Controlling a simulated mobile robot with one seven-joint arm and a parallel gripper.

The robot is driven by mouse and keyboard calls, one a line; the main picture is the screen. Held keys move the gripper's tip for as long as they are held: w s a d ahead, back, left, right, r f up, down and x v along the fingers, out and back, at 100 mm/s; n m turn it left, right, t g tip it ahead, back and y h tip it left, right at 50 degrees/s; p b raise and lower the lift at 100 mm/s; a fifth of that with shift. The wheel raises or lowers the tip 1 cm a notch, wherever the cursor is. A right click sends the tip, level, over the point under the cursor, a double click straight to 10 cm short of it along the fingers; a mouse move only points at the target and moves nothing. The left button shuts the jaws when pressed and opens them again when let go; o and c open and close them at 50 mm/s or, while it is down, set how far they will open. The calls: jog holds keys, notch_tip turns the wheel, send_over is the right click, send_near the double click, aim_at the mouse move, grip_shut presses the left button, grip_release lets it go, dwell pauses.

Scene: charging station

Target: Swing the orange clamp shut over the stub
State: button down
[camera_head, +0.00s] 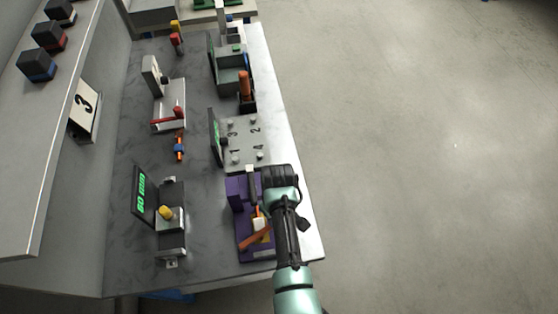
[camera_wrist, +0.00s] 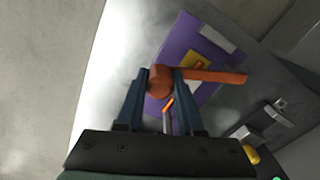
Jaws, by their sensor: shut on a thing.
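The orange clamp (camera_head: 254,239) is a bar on a purple fixture (camera_head: 242,190) near the table's right edge. In the wrist view, the clamp (camera_wrist: 212,76) runs to the right from a rounded orange end. My gripper (camera_wrist: 160,77) is shut on that rounded end, with one dark finger on each side. The purple fixture (camera_wrist: 187,38) lies below, with a yellow patch and a pale label. A pale block (camera_head: 259,224) shows beside the clamp bar. I cannot tell for sure which part is the stub.
A grey numbered plate (camera_head: 245,157) sits just beyond the fixture. A device with a yellow knob (camera_head: 166,213) and a green-lit display (camera_head: 145,193) stands to the left. More fixtures line the grey table (camera_head: 205,265). Open floor (camera_head: 430,160) lies to the right.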

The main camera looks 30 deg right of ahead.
jog(key=c, duration=0.5)
grip_release()
jog(key=shift+c, duration=0.2)
notch_tip(320, 180, up, 13)
jog(key=b, duration=0.1)
dwell(0.5)
